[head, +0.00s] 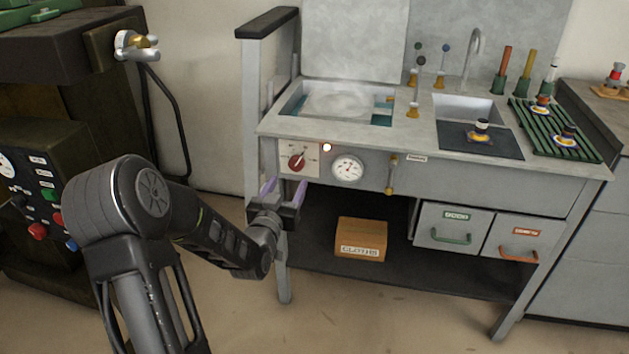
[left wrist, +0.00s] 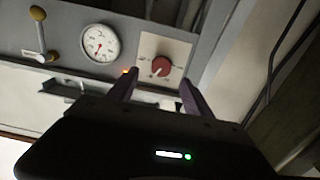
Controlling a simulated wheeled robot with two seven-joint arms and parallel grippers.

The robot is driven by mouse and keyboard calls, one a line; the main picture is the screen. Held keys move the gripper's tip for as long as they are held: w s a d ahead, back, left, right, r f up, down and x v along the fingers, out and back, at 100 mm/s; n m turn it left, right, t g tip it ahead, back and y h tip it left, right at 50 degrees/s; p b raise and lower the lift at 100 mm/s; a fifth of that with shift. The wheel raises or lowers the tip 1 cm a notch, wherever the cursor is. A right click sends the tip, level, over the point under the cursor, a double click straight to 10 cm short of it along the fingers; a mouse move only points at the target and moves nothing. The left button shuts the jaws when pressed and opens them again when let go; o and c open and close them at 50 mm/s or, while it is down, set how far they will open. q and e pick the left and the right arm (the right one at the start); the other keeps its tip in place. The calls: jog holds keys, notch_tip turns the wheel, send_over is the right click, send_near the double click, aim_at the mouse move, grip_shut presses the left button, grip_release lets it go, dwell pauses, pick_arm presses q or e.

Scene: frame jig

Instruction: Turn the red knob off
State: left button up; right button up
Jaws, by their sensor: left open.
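The red knob (head: 297,161) sits on a pale square plate at the left end of the grey bench's front panel. It also shows in the left wrist view (left wrist: 161,66), with a pale pointer mark on it. A small indicator lamp (head: 326,147) beside the plate glows orange. My left gripper (head: 284,191) is open and empty, just below the knob in the head view. In the left wrist view its two fingers (left wrist: 159,79) point toward the knob, which shows between and beyond the tips. I see no contact with it. My right gripper is not in view.
A round gauge (head: 347,168) and a brass-ended lever handle (head: 391,175) are right of the knob. A steaming basin (head: 338,101) is set into the bench top above. A dark control box (head: 38,187) with buttons stands at the left. A cloths box (head: 361,239) sits on the lower shelf.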

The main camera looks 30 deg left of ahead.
aim_at(295, 167)
pick_arm(q)
jog(key=shift+w+a, duration=0.1)
jog(key=shift+a, duration=0.1)
jog(key=x, duration=0.7)
jog(key=shift+w+a+b, duration=0.15)
jog(key=shift+w+b, duration=0.15)
jog(key=shift+w, duration=0.1)
jog(key=shift+c, duration=0.5)
grip_shut()
